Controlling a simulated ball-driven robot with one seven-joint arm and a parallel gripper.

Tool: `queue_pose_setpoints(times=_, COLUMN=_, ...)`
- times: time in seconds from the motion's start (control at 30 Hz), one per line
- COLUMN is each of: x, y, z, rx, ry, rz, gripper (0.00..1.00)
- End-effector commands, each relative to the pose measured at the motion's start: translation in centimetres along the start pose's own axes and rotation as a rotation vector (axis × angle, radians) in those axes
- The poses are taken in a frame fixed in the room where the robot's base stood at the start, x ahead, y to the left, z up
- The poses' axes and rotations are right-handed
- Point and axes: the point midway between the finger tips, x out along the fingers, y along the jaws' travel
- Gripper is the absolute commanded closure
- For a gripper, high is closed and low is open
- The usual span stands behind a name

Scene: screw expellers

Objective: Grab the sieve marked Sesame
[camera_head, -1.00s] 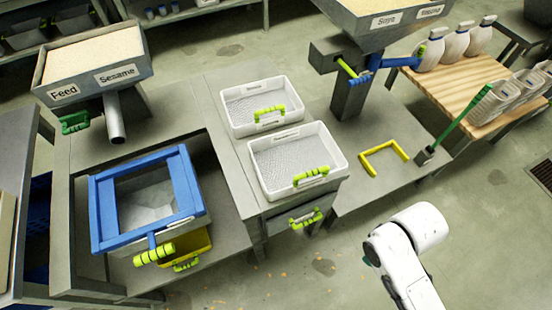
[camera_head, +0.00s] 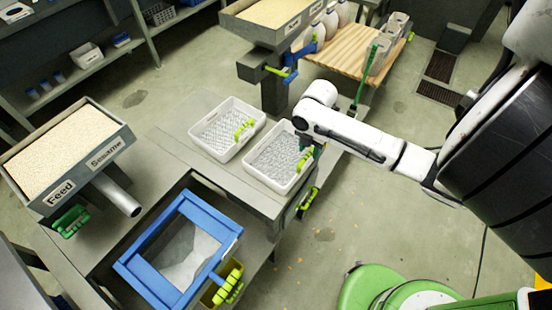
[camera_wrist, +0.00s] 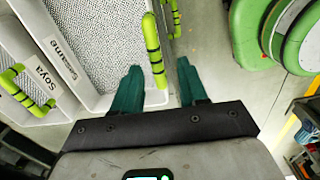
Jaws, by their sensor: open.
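The Sesame sieve is a white tray with a perforated metal bottom and a yellow-green handle. In the head view it is the nearer of two trays (camera_head: 262,181) on the grey bench. In the wrist view its label reads Sesame (camera_wrist: 75,82), and its handle (camera_wrist: 151,38) runs upright in the picture. My gripper (camera_wrist: 158,68) is open, with its teal fingers on either side of the handle's near end. I cannot tell whether they touch it. In the head view my gripper (camera_head: 307,143) is at the sieve's right edge, partly hidden by the arm.
The similar Soya sieve (camera_head: 213,150) stands just beside it; its label shows in the wrist view (camera_wrist: 42,74). Another yellow-green handle (camera_head: 308,202) sits below the bench edge. A blue-framed bin (camera_head: 125,266) and the Feed Sesame hopper (camera_head: 122,137) are at left.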

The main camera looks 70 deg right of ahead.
Motion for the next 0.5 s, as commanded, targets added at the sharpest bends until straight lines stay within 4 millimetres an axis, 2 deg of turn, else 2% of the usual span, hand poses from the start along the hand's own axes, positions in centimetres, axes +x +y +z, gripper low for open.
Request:
queue_pose_setpoints(times=0.13, x=2.3, y=0.0, z=-0.1, rx=0.003, ry=0.001, rz=-0.003, gripper=0.57)
queue_pose_setpoints(times=0.37, x=3.8, y=0.0, z=-0.1, rx=0.001, ry=-0.001, rz=-0.001, gripper=0.57)
queue_pose_setpoints(times=0.5, x=5.3, y=0.3, z=-0.2, rx=0.002, ry=0.001, rz=-0.003, gripper=0.57)
